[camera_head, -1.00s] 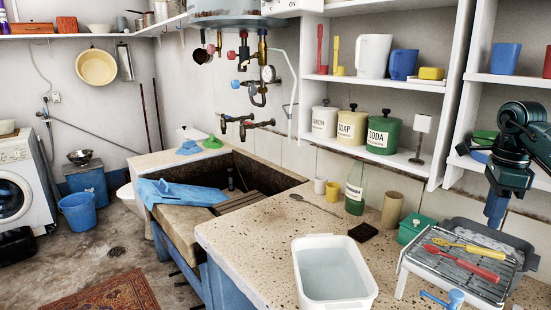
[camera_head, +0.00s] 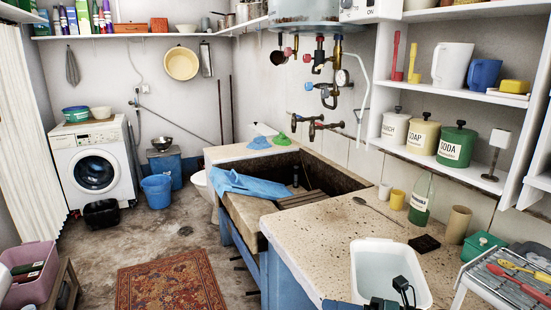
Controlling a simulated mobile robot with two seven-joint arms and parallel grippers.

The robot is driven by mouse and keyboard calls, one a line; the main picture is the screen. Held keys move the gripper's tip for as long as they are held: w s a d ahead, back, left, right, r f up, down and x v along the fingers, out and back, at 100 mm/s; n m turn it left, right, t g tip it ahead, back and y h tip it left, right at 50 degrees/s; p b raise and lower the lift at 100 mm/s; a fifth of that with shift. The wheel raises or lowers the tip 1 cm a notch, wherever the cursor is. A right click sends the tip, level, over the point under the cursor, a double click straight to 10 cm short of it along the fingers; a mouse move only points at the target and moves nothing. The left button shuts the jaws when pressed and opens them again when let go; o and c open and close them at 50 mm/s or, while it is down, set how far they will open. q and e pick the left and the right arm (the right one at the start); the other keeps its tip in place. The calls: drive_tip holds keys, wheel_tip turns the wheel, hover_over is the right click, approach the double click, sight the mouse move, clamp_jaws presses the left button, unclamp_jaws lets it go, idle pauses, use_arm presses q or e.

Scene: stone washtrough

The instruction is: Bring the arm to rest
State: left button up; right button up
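A small dark part of my own arm (camera_head: 403,287) shows at the bottom edge, in front of the white basin. It looks like the end of my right arm, but most of it is cut off by the frame. Its fingers cannot be made out clearly, and I see nothing held in it. My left gripper is not in view.
The white basin (camera_head: 422,260) of water stands on the speckled counter (camera_head: 310,240). To its right are a green box (camera_head: 482,247) and a rack (camera_head: 487,280) with red and yellow utensils. A blue cloth (camera_head: 240,184) lies over the trough edge. Open floor and a rug (camera_head: 170,285) lie left.

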drive_tip(key=s+f+m+t+h+p, duration=0.1)
drive_tip(key=s+f+m+h, duration=0.5)
drive_tip(key=m, duration=1.1)
drive_tip(key=s+f+m+t+h+p, duration=0.1)
drive_tip(key=s+f+m+t+h, duration=0.2)
drive_tip(key=m, duration=1.4)
drive_tip(key=s+f+h, duration=0.4)
drive_tip(key=s+f, duration=0.3)
drive_tip(key=s, duration=0.1)
drive_tip(key=shift+d+f, duration=0.2)
drive_tip(key=shift+f, duration=0.1)
